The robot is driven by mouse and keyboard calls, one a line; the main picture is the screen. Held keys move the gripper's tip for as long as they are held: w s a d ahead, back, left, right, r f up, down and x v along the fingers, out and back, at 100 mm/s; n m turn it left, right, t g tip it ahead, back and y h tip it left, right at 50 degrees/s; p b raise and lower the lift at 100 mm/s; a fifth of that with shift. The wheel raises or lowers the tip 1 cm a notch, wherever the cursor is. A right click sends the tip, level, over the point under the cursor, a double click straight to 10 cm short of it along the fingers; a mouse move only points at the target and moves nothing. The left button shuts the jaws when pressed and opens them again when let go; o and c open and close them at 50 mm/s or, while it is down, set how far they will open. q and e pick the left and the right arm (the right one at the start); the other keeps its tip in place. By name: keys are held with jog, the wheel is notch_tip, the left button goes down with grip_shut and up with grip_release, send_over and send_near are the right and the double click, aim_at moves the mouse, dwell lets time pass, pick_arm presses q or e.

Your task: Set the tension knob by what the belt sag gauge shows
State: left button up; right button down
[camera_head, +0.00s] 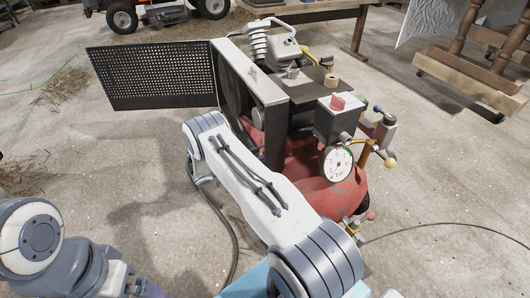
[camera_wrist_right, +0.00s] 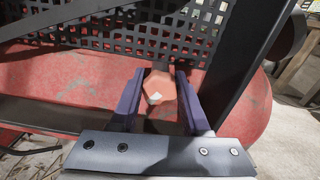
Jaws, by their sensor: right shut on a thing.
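A red compressor (camera_head: 335,198) stands on the floor in the head view. Its belt housing (camera_head: 275,90) has a perforated guard panel (camera_head: 150,75) swung out to the left. In the right wrist view, my right gripper (camera_wrist_right: 157,82) is shut on a small red-orange knob (camera_wrist_right: 166,88) with a pale mark. The knob sits in front of a perforated panel (camera_wrist_right: 100,28). My right arm hides this gripper in the head view. A round white dial (camera_head: 337,163) faces forward on the compressor; its reading is too small to tell. I cannot make out a belt sag gauge. My left gripper is out of frame.
A grey box with a red top (camera_head: 338,103) stands above the dial. A dark bar (camera_wrist_right: 250,70) runs close to the right finger. A hose (camera_head: 232,240) lies on the floor. A timber frame (camera_head: 475,85) stands at the right. The floor at the left is mostly open.

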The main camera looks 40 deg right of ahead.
jog(key=m, duration=0.5)
jog(key=shift+s+m, duration=0.1)
jog(key=shift+m, duration=0.2)
jog(key=m, duration=0.5)
jog(key=shift+a+m+p, duration=0.15)
jog(key=shift+m+p, duration=0.2)
jog(key=shift+m, duration=0.05)
jog(key=shift+f, duration=0.1)
jog(key=shift+s, duration=0.1)
jog(key=shift+c, duration=2.2)
grip_release()
jog(key=shift+o, duration=0.3)
jog(key=p+v, duration=0.1)
jog(key=v, duration=0.9)
jog(key=shift+p, duration=0.35)
